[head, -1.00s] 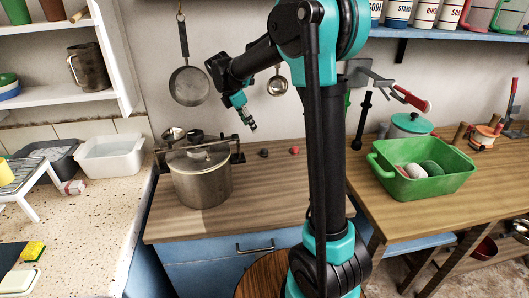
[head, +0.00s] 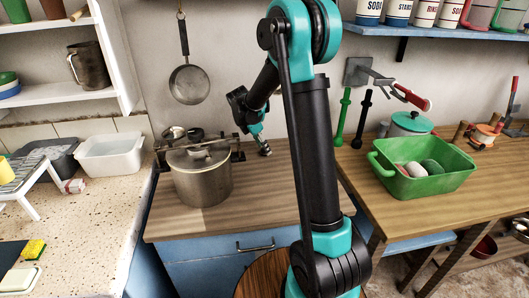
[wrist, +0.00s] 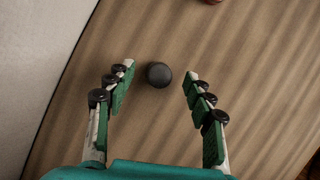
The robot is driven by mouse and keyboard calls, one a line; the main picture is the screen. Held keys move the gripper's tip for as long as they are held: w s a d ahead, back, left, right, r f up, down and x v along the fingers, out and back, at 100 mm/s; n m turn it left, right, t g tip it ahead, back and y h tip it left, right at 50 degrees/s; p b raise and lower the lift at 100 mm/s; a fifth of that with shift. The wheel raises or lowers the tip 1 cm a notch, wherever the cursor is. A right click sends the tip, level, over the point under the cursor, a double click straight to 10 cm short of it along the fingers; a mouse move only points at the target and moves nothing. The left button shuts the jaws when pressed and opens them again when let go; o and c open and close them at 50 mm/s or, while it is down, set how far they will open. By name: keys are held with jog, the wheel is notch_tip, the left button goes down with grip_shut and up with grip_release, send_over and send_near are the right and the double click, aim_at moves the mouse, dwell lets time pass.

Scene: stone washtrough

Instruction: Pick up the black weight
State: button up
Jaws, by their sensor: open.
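The black weight (wrist: 159,74) is a small round dark disc on the wooden counter. In the wrist view it lies between the two fingertips of my gripper (wrist: 158,82), with a gap on each side. It touches neither finger. My gripper (head: 264,150) is open and empty, pointing down low over the back of the counter. In the head view the weight is hidden or cannot be told apart from the fingertips.
A steel pot (head: 200,177) with a lid stands left of my gripper. A small red thing (wrist: 213,2) shows at the wrist view's top edge. A green tub (head: 425,180) sits on the right table. The wooden counter (head: 245,205) in front is clear.

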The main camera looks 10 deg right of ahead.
jog(key=shift+d+f, duration=0.15)
jog(key=shift+f, duration=0.25)
grip_shut()
jog(key=shift+r, duration=0.1)
